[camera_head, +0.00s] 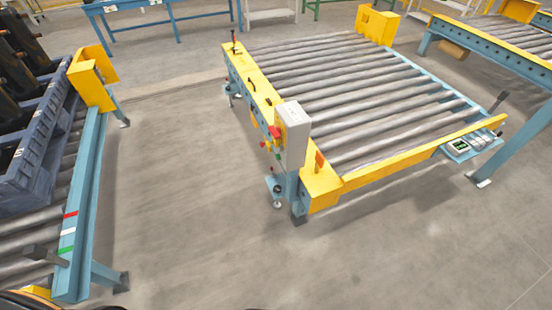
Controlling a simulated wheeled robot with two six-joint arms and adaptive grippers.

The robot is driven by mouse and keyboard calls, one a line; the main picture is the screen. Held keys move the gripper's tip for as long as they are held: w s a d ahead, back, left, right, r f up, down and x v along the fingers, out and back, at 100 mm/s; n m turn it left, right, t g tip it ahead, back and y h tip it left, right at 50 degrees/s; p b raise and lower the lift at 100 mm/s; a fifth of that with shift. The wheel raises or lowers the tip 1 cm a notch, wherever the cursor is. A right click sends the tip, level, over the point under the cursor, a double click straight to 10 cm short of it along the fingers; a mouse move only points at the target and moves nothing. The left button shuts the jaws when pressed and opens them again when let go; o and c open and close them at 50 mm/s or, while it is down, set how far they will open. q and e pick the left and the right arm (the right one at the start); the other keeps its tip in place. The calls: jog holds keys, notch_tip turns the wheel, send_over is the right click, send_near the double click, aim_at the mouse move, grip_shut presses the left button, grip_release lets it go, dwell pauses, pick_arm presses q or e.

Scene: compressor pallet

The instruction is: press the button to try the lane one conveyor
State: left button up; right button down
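A roller conveyor (335,172) with yellow side rails and blue legs stands in the middle of the view. A grey control box (292,135) is mounted upright at its near left corner. Small red, green and yellow controls (272,138) show on the box's left side; they are too small to tell which one is the button. I cannot read any lane number. Neither of my grippers shows in the view.
Another conveyor (88,205) with dark blue pallets (40,150) stands at the left. Grey floor (180,200) lies open between the two conveyors. A small device (458,146) sits on a blue shelf at the right. A third conveyor (490,52) is at the upper right.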

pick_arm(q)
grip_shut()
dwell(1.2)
